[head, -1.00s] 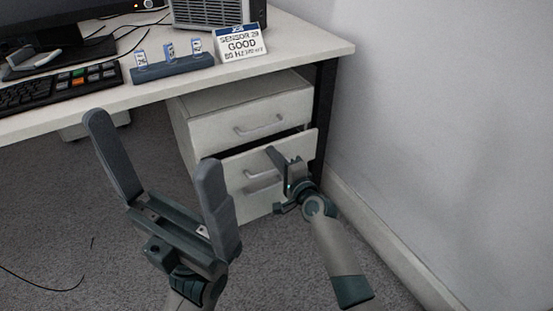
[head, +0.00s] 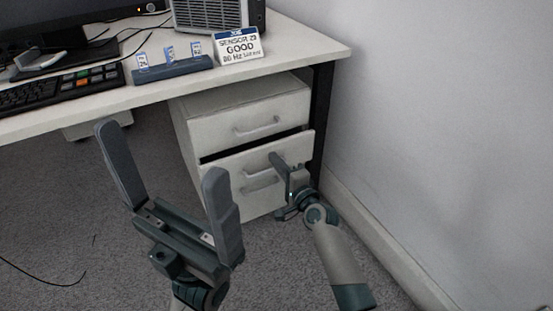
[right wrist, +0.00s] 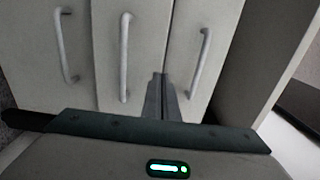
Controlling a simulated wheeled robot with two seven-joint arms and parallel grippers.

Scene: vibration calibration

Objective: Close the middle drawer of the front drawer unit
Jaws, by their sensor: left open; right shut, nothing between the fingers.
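The white front drawer unit (head: 186,130) stands under the desk's right end. Its middle drawer (head: 232,165) sticks out a little, with a dark gap above its front. It is the centre panel with a bar handle (right wrist: 125,55) in the right wrist view. My right gripper (head: 277,160) is shut and empty, its fingertips at the upper right part of the middle drawer's front. In the right wrist view the fingers (right wrist: 160,92) lie near that drawer's top edge, right of its handle; contact cannot be told. My left gripper (head: 165,160) is open and empty, in front of the unit to the left.
The top drawer (head: 230,115) looks shut. The desk top (head: 300,50) overhangs the unit and carries a keyboard (head: 60,88), a sensor rack (head: 175,70) and a sign (head: 238,46). A grey wall (head: 440,120) bounds the right.

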